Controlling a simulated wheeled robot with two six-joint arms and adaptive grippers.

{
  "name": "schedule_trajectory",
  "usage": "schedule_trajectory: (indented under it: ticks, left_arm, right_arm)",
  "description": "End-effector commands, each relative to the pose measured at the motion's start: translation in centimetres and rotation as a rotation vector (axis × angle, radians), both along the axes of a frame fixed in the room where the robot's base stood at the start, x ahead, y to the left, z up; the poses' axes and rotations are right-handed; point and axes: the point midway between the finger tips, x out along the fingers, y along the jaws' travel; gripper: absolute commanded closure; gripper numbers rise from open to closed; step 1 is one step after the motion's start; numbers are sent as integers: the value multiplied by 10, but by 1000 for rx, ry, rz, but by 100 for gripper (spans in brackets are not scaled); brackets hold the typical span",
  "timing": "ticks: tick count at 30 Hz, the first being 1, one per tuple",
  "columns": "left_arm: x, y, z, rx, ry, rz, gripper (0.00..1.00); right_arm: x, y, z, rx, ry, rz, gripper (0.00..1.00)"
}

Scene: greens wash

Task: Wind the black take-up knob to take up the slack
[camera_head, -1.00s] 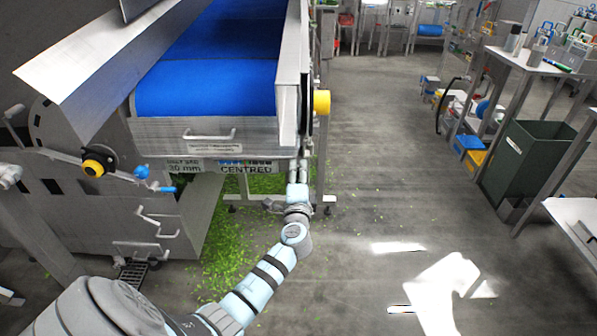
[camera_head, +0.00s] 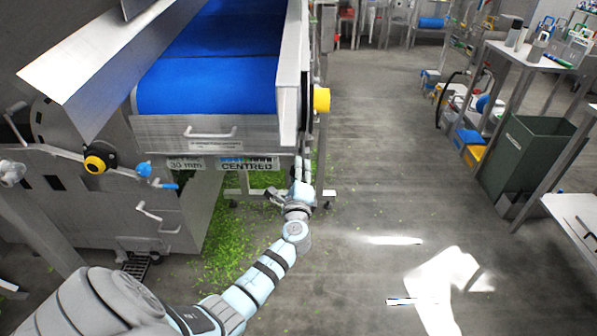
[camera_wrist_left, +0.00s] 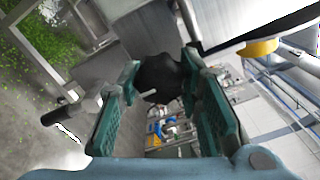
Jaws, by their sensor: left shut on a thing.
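The black take-up knob (camera_wrist_left: 160,76) is a dark, lobed knob in the left wrist view. My left gripper (camera_wrist_left: 161,68) has its two teal fingers on either side of the knob and is shut on it. In the head view my left gripper (camera_head: 303,168) is at the near right corner of the blue-belted conveyor (camera_head: 206,86), below its side frame. The knob is hidden there by the frame and my wrist. My right gripper is not in view.
A yellow knob (camera_head: 321,100) sticks out from the conveyor's right side, above my gripper. A yellow-and-black knob (camera_head: 95,164) is on the panel at left. Green scraps (camera_head: 237,222) litter the floor under the conveyor.

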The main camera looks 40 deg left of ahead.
Motion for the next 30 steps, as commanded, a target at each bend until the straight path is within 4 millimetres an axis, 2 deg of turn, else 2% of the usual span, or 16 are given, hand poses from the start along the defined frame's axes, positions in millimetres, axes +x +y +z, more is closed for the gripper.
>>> schedule_trajectory:
  ticks: [6,7,10,11,22,30]
  left_arm:
    - [0,-1,-2,-4,3,-1,96]
    - [0,-1,-2,-5,3,-1,65]
    - [-1,0,-2,-4,2,0,49]
    - [-1,0,-2,-4,2,0,47]
    - [-6,-4,-1,-2,0,0,47]
    - [-47,-36,-2,-5,1,0,47]
  right_arm:
    - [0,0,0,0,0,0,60]
    - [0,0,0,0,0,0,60]
    - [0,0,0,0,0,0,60]
    - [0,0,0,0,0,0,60]
    - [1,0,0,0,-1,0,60]
    - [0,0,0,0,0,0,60]
